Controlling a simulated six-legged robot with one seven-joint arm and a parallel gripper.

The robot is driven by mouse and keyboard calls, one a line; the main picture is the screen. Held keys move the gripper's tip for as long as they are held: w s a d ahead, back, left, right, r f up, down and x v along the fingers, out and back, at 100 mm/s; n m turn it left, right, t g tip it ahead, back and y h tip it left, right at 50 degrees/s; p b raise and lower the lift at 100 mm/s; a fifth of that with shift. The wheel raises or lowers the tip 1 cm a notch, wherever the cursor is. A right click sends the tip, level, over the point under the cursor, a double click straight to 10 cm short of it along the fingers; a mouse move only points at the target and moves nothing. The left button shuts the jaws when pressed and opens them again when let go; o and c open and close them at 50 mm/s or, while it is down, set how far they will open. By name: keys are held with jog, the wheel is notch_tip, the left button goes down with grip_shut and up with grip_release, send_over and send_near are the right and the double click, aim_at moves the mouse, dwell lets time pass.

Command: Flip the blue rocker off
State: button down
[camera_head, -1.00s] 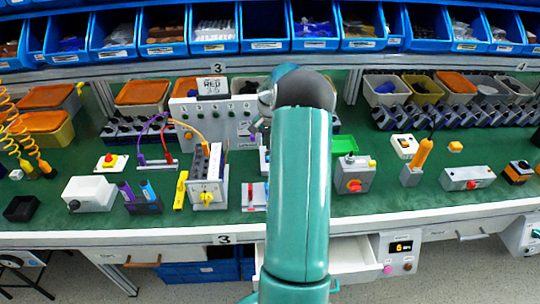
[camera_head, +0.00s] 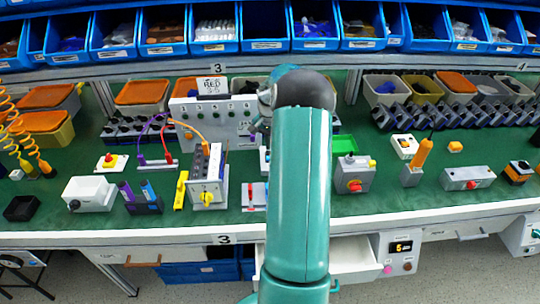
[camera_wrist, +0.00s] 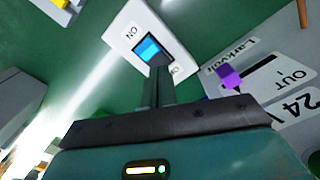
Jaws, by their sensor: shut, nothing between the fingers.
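The blue rocker (camera_wrist: 149,49) sits in a black frame on a white switch plate (camera_wrist: 126,31) in the wrist view. The plate carries an "ON" label at its upper left. A second label at the lower right is partly hidden by my fingers. My gripper (camera_wrist: 159,72) is shut and empty, with its fingertips over the lower edge of the rocker frame. I cannot tell whether they touch the rocker. In the head view my arm hides the rocker.
A panel with a purple plug (camera_wrist: 229,76) lies right of the rocker in the wrist view. Blue bins (camera_head: 213,28) line the back.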

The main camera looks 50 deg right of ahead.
jog(key=shift+f, duration=0.95)
dwell(0.9)
jog(key=shift+r, duration=3.55)
